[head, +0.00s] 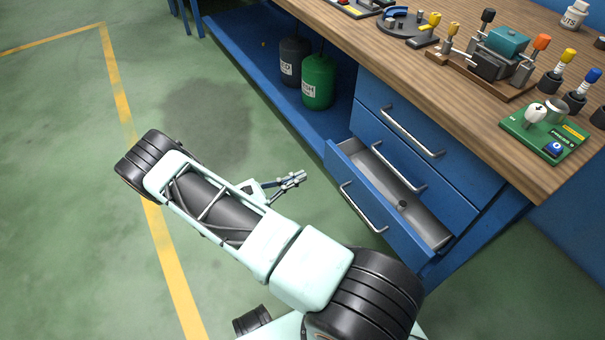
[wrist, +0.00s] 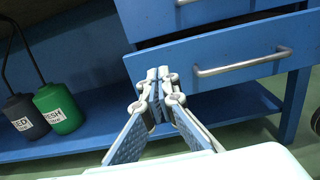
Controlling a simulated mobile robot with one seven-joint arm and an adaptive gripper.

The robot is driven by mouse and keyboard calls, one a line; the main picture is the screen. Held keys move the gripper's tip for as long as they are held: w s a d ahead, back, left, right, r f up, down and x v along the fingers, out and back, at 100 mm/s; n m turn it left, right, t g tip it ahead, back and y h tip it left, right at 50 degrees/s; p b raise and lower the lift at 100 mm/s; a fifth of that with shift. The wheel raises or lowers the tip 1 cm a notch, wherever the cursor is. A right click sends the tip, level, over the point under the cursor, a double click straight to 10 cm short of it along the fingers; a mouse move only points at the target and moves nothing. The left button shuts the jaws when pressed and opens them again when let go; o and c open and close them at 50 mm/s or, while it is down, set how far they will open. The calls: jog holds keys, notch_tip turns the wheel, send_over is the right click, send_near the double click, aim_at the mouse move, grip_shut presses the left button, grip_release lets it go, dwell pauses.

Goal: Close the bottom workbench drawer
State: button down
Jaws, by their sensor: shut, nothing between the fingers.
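The bottom drawer (head: 430,222) of the blue workbench stands open, pulled out from the cabinet. Its grey inside shows, with a small dark round thing in it. Its front carries a metal bar handle (head: 360,209); the front (wrist: 225,48) and handle (wrist: 243,63) also show in the wrist view. My gripper (head: 300,179) is shut and empty. In the head view it is left of the drawer front, apart from it. In the wrist view my fingertips (wrist: 158,76) appear in front of the drawer front's left end, left of the handle; contact cannot be told.
The drawers above (head: 432,160) look shut, with bar handles. A green canister (head: 318,82) and a dark canister (head: 292,60) stand on the blue lower shelf (head: 245,45). The wooden top (head: 450,95) holds tools and small devices. Green floor (head: 60,180) is clear at left.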

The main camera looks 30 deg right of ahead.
aim_at(339, 159)
jog(key=d, duration=0.3)
jog(key=d+b, duration=0.1)
jog(key=d, duration=0.3)
jog(key=d+b, duration=0.1)
jog(key=d, duration=0.3)
jog(key=shift+w, duration=0.4)
jog(key=shift+w+d, duration=0.1)
jog(key=shift+d, duration=0.2)
jog(key=d, duration=1)
jog(key=shift+w, duration=0.4)
jog(key=shift+r, duration=0.1)
jog(key=shift+a, duration=0.1)
